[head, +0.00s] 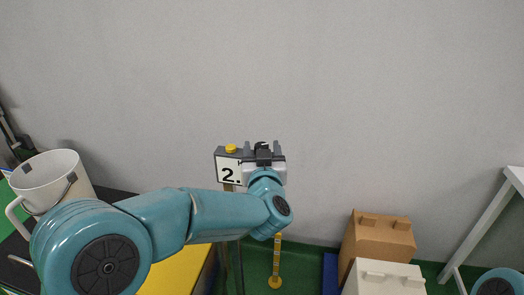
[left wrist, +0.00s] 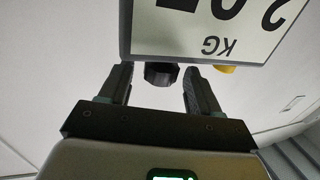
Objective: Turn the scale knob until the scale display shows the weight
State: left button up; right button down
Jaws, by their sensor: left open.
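The scale display (head: 228,170) is a white panel in a grey frame, standing in front of the wall; its right side is hidden by my left gripper. In the left wrist view the panel (left wrist: 215,30) appears upside down, with a 2, a 0, a cut-off dark mark and KG. A black knob (left wrist: 161,73) sticks out from the frame's edge. My left gripper (left wrist: 160,82) is open, with the knob showing between its fingertips, closer to the left finger; contact cannot be told. The left gripper (head: 262,150) is at the display's top right in the head view. My right gripper is not seen.
A yellow knob (head: 230,148) sits on the display's top left; it shows beside the right finger in the wrist view (left wrist: 224,69). A white bucket (head: 45,178) stands at left. A brown box (head: 376,238) and white box (head: 385,278) stand at lower right.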

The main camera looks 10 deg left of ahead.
pick_arm(q)
jog(key=shift+s, duration=0.15)
jog(key=b+v, duration=0.2)
jog(key=v, duration=1.4)
jog(key=shift+d, duration=0.1)
